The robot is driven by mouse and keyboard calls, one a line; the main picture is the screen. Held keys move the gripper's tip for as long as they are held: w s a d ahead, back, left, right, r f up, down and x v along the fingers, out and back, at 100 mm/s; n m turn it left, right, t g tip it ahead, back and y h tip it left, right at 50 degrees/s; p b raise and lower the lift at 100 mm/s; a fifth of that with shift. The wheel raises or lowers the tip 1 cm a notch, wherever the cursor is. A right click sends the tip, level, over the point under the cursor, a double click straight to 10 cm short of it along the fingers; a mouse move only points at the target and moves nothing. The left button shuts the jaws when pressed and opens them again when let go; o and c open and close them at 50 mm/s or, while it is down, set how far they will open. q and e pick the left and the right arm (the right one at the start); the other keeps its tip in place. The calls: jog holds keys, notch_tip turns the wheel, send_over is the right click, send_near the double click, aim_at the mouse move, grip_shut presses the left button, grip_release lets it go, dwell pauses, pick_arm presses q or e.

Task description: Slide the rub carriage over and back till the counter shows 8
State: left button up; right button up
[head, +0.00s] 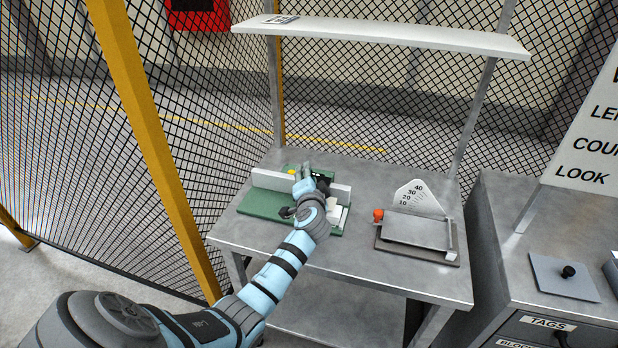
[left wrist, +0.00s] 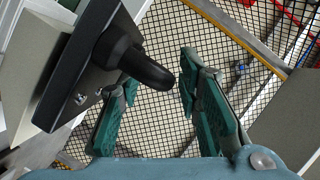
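The rub tester has a green base (head: 262,203) and a pale rail, and stands on the left of the metal bench. My left gripper (head: 303,178) reaches over it, and the arm hides much of the device. In the left wrist view, a black rounded knob (left wrist: 130,60) sticks out from a dark block (left wrist: 75,65), which I take for the carriage. My left gripper (left wrist: 158,78) is open there, with green-padded fingers apart. The knob's end points into the gap between the fingertips; contact cannot be told. No counter reading is legible. My right gripper is out of view.
A tester with an orange knob (head: 378,214) and a numbered scale (head: 418,197) stands to the right on the bench. A white shelf (head: 380,36) spans above. A yellow post (head: 150,130) and mesh fence stand at left. A second bench (head: 520,215) is at right.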

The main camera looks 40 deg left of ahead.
pick_arm(q)
jog(key=v, duration=1.2)
